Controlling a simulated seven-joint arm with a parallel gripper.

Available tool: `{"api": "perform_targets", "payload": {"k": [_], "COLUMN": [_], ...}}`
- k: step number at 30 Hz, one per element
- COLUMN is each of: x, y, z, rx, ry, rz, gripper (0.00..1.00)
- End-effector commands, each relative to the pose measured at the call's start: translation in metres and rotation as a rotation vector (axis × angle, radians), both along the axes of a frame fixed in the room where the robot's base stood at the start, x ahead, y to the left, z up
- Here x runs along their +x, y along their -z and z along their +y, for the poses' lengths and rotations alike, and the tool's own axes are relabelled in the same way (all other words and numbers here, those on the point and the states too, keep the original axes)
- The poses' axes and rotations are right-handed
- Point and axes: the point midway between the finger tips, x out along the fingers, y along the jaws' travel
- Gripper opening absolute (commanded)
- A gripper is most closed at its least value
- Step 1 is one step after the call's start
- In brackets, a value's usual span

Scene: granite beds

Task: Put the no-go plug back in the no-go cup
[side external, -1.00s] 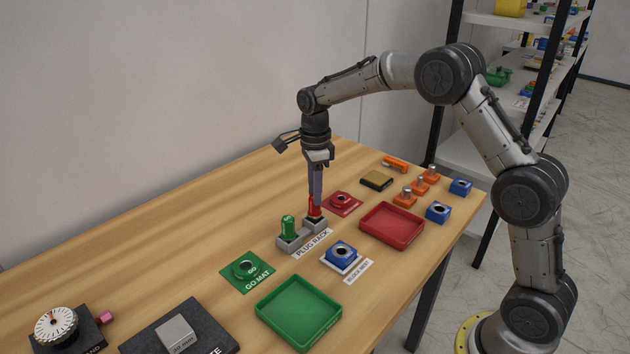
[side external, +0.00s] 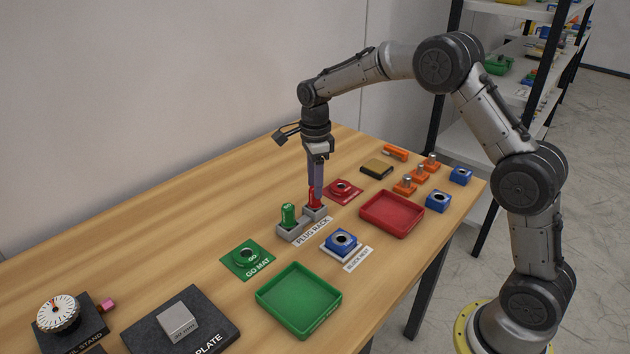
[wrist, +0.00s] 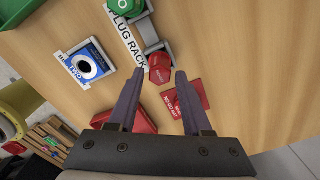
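The red no-go plug (side external: 312,198) stands upright in the rear cup of the grey plug rack (side external: 294,236). Its red hexagonal top (wrist: 160,69) shows in the wrist view between my fingertips, with a gap on each side. My gripper (side external: 316,190) points straight down over the plug, fingers open around its top. The fingers partly hide the plug in the side view. The green plug (side external: 288,214) stands in the other cup of the rack. The inside of the no-go cup is hidden.
A red mat with a red ring gauge (side external: 341,187) lies just behind the rack. A red tray (side external: 392,214), a blue block on its nest (side external: 342,241), the green mat (side external: 247,259) and a green tray (side external: 299,300) lie around it. The table's left rear is clear.

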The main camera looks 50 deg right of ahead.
Motion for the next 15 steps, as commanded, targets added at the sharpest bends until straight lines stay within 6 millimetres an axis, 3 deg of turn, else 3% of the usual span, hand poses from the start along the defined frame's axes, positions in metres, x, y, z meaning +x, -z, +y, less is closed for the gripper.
{"api": "perform_targets", "payload": {"k": [3,15], "x": [0.0000,0.0006], "y": [0.0000,-0.0086], "z": [0.0000,0.0000], "rx": [0.000,0.000], "ry": [0.000,0.000], "rz": [0.000,-0.002], "gripper": [0.68,0.68]}}
